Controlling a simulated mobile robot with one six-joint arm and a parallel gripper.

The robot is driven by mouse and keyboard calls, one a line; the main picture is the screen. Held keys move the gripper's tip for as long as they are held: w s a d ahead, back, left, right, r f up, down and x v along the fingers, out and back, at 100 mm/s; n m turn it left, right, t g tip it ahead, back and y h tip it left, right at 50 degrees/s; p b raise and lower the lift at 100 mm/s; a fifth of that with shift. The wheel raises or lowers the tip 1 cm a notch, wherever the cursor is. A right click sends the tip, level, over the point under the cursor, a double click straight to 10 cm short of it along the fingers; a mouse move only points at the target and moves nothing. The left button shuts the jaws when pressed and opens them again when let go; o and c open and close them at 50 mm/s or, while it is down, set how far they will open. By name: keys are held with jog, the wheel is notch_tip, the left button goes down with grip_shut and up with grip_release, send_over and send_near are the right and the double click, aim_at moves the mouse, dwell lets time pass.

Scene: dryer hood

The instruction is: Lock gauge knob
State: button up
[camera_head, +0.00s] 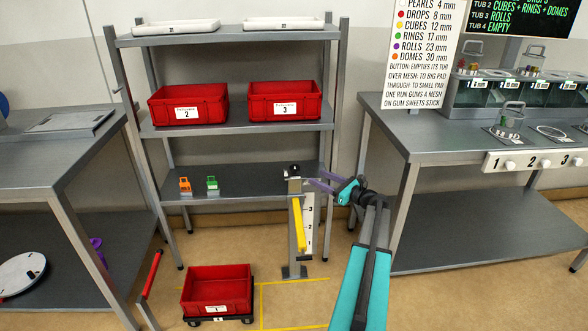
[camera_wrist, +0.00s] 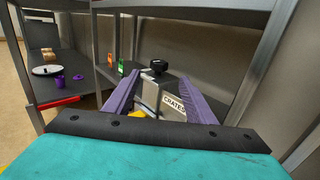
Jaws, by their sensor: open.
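The gauge (camera_head: 297,230) is a grey upright post with a yellow bar and a white numbered scale, standing on the floor in front of the shelf. Its black lock knob (camera_head: 294,169) sits at the top of the post. In the wrist view the knob (camera_wrist: 159,66) shows just beyond the fingertips, on a grey head beside a white "CRATE" label. My gripper (camera_head: 313,179) is open, its purple fingers pointing toward the post top from the right. In the wrist view the gripper (camera_wrist: 160,77) has its fingers spread either side of the post head. Contact with the knob cannot be told.
Red crates 2 (camera_head: 188,104) and 3 (camera_head: 285,100) stand on the middle shelf. An orange piece (camera_head: 185,185) and a green piece (camera_head: 212,184) sit on the lower shelf. Red crate 1 (camera_head: 216,291) rests on a floor dolly. Benches flank both sides.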

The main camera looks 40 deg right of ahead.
aim_at(298, 169)
jog(key=shift+w, duration=0.15)
jog(key=w, duration=0.4)
jog(key=w+a, duration=0.1)
jog(key=w, duration=0.8)
jog(key=shift+w+a, duration=0.15)
jog(key=shift+w, duration=0.1)
jog(key=c, duration=0.8)
jog(key=shift+a, duration=0.4)
jog(key=shift+c, duration=1.2)
jog(key=shift+d+f, duration=0.1)
jog(key=shift+d, duration=0.15)
